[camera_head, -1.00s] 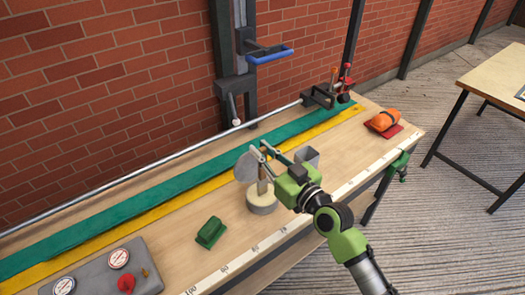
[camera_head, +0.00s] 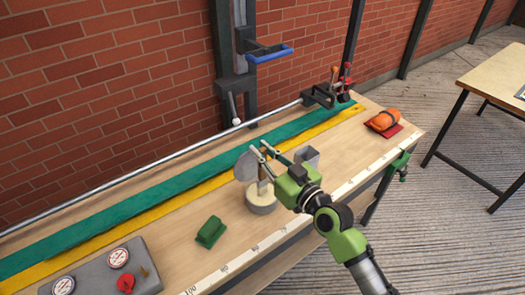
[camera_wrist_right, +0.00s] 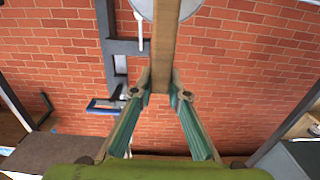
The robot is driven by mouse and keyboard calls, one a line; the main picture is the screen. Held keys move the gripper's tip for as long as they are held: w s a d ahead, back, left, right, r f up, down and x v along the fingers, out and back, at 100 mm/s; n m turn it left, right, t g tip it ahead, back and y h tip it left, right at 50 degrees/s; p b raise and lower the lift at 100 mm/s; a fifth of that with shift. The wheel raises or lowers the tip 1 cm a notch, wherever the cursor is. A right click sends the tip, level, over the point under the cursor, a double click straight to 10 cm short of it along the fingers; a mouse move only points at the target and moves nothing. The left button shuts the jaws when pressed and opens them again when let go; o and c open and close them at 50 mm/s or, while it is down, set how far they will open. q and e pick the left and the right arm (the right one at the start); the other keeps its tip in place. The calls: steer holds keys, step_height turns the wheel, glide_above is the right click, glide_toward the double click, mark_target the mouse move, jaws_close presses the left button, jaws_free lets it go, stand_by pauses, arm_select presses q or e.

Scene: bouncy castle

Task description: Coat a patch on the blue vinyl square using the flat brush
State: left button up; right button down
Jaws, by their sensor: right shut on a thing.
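My right gripper (camera_head: 264,153) is shut on a flat wooden handle, which I take to be the flat brush (camera_wrist_right: 163,50). In the head view the handle stands roughly upright, its lower end at a round tin (camera_head: 262,206) with cream-coloured contents. Whether the brush's bristles are in the contents is hidden. A grey disc (camera_head: 245,167), perhaps the tin's lid, stands up beside the handle. It also shows behind the handle in the wrist view (camera_wrist_right: 142,8). I see no blue vinyl square in these frames. My left gripper is not in view.
The wooden bench (camera_head: 175,228) carries long green (camera_head: 130,202) and yellow (camera_head: 130,218) strips. A green block (camera_head: 211,232), grey box (camera_head: 308,156), gauge panel (camera_head: 95,272) and orange bundle (camera_head: 383,121) stand on it. A brick wall (camera_head: 110,90) rises behind.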

steer(key=shift+r+p, duration=3.05)
steer(key=shift+r, duration=0.45)
steer(key=shift+f, duration=0.1)
